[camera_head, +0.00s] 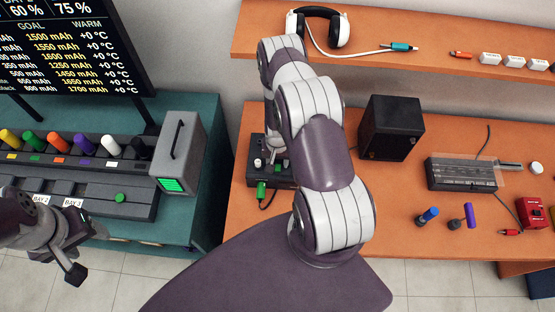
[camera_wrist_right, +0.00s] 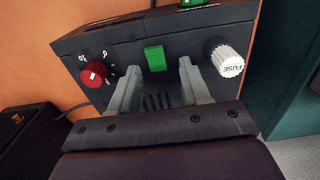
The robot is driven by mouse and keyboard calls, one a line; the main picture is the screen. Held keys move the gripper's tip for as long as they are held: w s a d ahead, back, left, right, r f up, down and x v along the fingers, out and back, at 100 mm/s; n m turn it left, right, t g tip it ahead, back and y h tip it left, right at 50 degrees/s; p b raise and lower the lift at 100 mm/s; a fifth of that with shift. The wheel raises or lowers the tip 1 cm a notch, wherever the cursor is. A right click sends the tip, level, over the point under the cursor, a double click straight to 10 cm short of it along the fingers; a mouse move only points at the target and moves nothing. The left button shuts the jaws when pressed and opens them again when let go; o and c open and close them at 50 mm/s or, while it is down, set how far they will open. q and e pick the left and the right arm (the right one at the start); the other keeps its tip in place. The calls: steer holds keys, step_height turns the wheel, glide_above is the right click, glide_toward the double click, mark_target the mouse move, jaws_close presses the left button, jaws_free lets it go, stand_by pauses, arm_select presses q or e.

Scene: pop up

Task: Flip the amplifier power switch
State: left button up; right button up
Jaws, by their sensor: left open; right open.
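The amplifier (camera_head: 256,179) is a small black box at the left end of the orange desk, partly hidden behind my right arm. In the right wrist view its panel (camera_wrist_right: 120,60) shows a green rectangular switch (camera_wrist_right: 154,58), a red dial (camera_wrist_right: 94,75) on the left and a white FUSE knob (camera_wrist_right: 226,61) on the right. My right gripper (camera_wrist_right: 158,68) is open, its fingertips on either side of the switch's lower end; contact cannot be told. My left gripper (camera_head: 86,251) is open and empty at the lower left, by the teal bench.
A black speaker (camera_head: 391,128) stands right of my right arm. A dark box with strings (camera_head: 460,174) and loose plugs lie further right. A charger rack (camera_head: 85,190) with coloured cells and a grey unit (camera_head: 180,150) fill the teal bench. Headphones (camera_head: 318,28) lie on the upper shelf.

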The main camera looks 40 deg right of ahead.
steer(key=shift+d, duration=0.1)
jaws_close()
steer(key=shift+f+t+h+b, duration=0.15)
steer(key=shift+t+h+b, duration=0.15)
steer(key=shift+b, duration=0.4)
steer(key=shift+s+a+t+h+b, duration=0.2)
steer(key=shift+t+h+b, duration=0.1)
steer(key=shift+t+b, duration=0.1)
steer(key=shift+s+a+r+t+h, duration=0.15)
steer(key=shift+s+r+t+h, duration=0.15)
steer(key=shift+t+h, duration=0.35)
steer(key=shift+w, duration=0.1)
jaws_free()
